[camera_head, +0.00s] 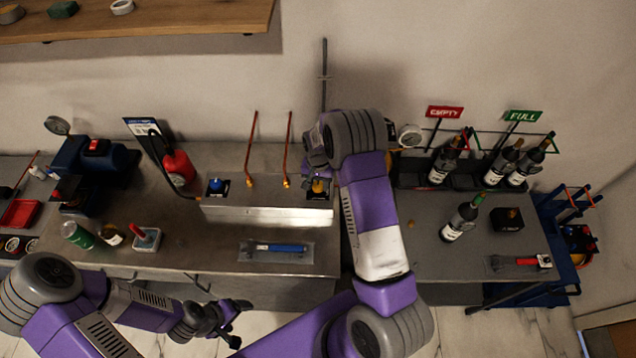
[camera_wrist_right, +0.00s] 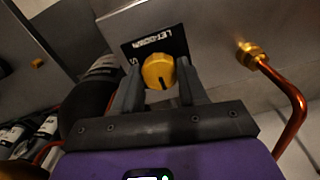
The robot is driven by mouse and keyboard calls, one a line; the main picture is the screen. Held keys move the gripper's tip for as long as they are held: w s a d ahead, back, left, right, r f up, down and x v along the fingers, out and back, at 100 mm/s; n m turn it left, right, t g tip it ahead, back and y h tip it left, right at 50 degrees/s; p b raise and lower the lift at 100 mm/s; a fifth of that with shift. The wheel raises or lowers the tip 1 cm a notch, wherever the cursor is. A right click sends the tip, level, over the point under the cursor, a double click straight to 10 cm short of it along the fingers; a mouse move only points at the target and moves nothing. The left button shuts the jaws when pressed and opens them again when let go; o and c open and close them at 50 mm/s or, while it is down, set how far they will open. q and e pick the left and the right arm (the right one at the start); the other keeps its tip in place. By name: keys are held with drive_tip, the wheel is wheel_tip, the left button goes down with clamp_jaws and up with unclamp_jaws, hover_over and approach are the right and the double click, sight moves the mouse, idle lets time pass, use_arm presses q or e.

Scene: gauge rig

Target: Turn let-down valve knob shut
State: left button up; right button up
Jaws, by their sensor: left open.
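The let-down valve knob (camera_wrist_right: 158,71) is yellow with a dark pointer line, set on a black plate lettered LET-DOWN (camera_wrist_right: 160,40). In the head view the knob (camera_head: 318,187) sits at the right end of the metal rig panel (camera_head: 265,215), partly covered by my right arm. My right gripper (camera_wrist_right: 158,78) has one finger on each side of the knob, close against it. The pointer line points toward the gripper's palm in the wrist view. My left gripper (camera_head: 238,322) is open and empty, low in front of the bench.
Copper pipes (camera_head: 251,150) rise from the panel beside a blue knob (camera_head: 215,186). A pressure gauge (camera_head: 410,135) stands behind my right arm. A blue-handled tool (camera_head: 281,248) lies in front.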

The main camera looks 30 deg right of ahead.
drive_tip(key=c, duration=0.5)
drive_tip(key=m+b, duration=0.1)
drive_tip(key=m, duration=0.2)
drive_tip(key=m+b, duration=0.1)
drive_tip(key=m, duration=0.3)
drive_tip(key=shift+m, duration=0.3)
drive_tip(key=m, duration=0.4)
drive_tip(key=shift+r+m+p, duration=0.1)
drive_tip(key=shift+m+p, duration=0.2)
drive_tip(key=m+p, duration=0.1)
drive_tip(key=m, duration=0.4)
drive_tip(key=shift+m, duration=0.3)
